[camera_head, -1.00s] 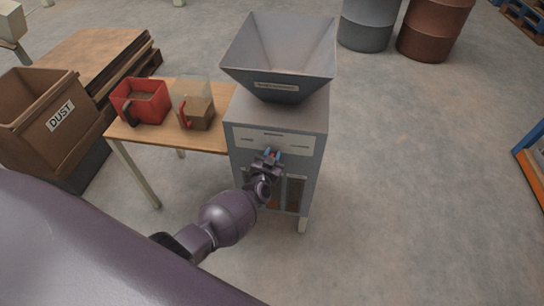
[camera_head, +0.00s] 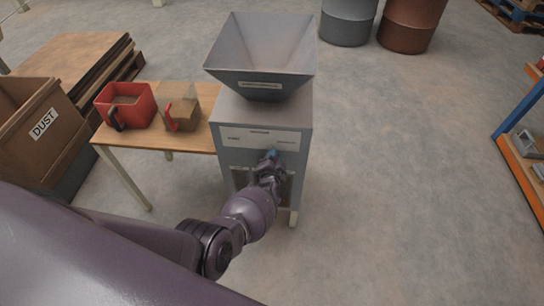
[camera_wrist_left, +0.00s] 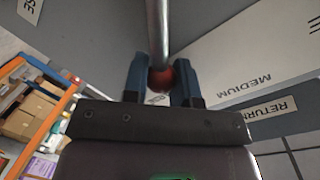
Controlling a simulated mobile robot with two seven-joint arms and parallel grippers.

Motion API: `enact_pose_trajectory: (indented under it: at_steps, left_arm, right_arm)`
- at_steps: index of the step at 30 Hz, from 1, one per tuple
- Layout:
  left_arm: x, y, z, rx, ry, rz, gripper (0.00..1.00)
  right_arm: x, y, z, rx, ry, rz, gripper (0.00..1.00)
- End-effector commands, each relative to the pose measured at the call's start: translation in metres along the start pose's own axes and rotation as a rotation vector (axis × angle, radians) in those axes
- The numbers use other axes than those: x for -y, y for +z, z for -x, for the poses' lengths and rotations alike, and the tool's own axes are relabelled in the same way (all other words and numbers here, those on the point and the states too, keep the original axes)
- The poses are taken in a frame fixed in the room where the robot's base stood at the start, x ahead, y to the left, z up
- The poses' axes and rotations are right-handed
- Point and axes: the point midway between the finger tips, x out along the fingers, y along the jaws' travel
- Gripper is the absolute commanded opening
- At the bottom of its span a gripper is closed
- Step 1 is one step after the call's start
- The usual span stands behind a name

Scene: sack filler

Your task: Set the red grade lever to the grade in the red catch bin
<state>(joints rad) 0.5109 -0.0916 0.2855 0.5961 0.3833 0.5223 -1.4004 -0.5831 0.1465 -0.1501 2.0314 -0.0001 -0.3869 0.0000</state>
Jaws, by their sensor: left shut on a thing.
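The red catch bin (camera_head: 139,93) stands on the wooden table, left of the sack filler (camera_head: 297,135), with brownish material inside whose grain is too small to tell. My left gripper (camera_head: 270,155) is at the filler's front panel (camera_head: 240,137), right of its middle. In the left wrist view, its blue fingers (camera_wrist_left: 161,82) are shut around the red knob of the grade lever (camera_wrist_left: 160,79), whose metal rod (camera_wrist_left: 157,28) rises above the knob. The word MEDIUM (camera_wrist_left: 249,86) is on the panel right of the knob. My right gripper is not in view.
A clear jug (camera_head: 181,108) with a red handle stands beside the red bin. A brown DUST bin (camera_head: 40,120) is at left. A RETURN label (camera_wrist_left: 270,108) is below MEDIUM. Two drums (camera_head: 347,22) (camera_head: 409,25) stand behind. The floor right of the filler is clear.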

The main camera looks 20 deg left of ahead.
Motion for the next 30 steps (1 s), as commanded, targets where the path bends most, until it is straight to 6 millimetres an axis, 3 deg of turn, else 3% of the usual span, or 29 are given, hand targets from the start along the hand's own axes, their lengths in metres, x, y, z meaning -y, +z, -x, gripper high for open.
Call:
enact_pose_trajectory:
  at_steps: [16,17,21,30]
  left_arm:
    - [-0.0036,0.0007,0.0008,0.005,0.002,-0.024,0.0]
    - [-0.0036,0.0007,0.0008,0.005,0.002,-0.023,0.31]
    - [-0.003,0.0004,0.0004,0.005,0.001,-0.023,0.51]
    - [-0.0015,0.0001,0.0,0.004,-0.001,-0.022,0.51]
  right_arm:
    - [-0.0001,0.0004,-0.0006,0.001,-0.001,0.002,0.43]
    - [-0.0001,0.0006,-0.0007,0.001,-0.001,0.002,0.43]
    - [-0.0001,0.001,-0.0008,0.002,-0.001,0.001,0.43]
    - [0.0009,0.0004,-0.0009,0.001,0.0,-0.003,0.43]
